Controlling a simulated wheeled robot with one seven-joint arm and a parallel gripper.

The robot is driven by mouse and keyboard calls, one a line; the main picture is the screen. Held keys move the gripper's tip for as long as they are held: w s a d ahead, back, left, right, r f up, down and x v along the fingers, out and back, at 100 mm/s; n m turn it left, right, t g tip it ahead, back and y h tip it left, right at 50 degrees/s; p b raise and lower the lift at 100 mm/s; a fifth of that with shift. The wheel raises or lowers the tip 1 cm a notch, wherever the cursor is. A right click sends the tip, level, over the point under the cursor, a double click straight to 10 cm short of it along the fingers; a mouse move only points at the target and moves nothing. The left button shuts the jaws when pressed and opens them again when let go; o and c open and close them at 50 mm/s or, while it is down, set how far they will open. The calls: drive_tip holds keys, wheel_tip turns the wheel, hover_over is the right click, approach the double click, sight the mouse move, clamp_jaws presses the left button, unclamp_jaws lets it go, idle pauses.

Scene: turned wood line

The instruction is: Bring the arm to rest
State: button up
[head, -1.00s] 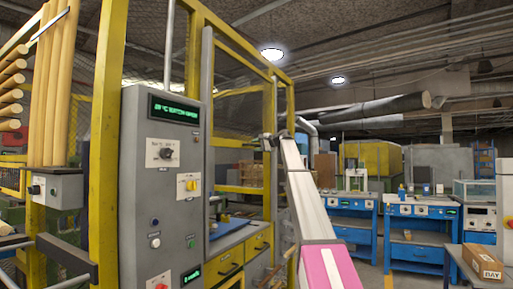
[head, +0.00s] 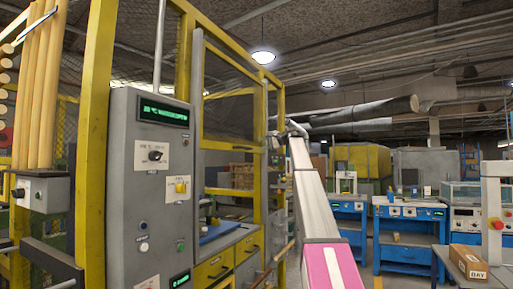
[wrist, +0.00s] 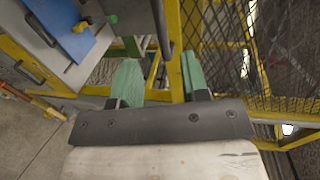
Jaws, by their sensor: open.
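My gripper shows in the wrist view (wrist: 160,82) with two green fingers standing well apart and nothing between them. In the head view my white arm with a pink band reaches up and away, and its far end (head: 278,138) is small beside the yellow frame. Behind the fingers in the wrist view are yellow frame bars and dark mesh.
A grey control cabinet (head: 150,190) with a green display stands at the left by the yellow frame (head: 97,110). A blue board (wrist: 62,25) lies on a grey bench top. Blue workbenches (head: 405,240) and a cardboard box (head: 468,261) are at the right.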

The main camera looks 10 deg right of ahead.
drive_tip(key=shift+s+d, duration=0.1)
drive_tip(key=shift+d, duration=0.05)
idle(0.3)
drive_tip(key=s+a+f+n+g+h, duration=0.15)
drive_tip(key=s+f, duration=0.35)
drive_tip(key=f, duration=1.3)
drive_tip(key=s+a+f+g+h, duration=0.1)
drive_tip(key=s+a+f+h, duration=0.25)
drive_tip(key=f, duration=1.35)
drive_tip(key=s+a+f+g+h, duration=0.15)
drive_tip(key=s+f, duration=0.35)
drive_tip(key=f, duration=1.3)
drive_tip(key=s+a+f+n+g+h, duration=0.1)
drive_tip(key=s+f+n+g+h, duration=0.1)
drive_tip(key=s+f, duration=1.4)
drive_tip(key=s+a+f+n+g+h, duration=0.1)
drive_tip(key=s+f+n+g+h, duration=0.2)
drive_tip(key=s+f, duration=1.3)
drive_tip(key=s+h, duration=0.1)
drive_tip(key=s, duration=0.5)
drive_tip(key=shift+a+f+n, duration=0.15)
drive_tip(key=shift+f+n, duration=0.2)
drive_tip(key=shift+f, duration=0.05)
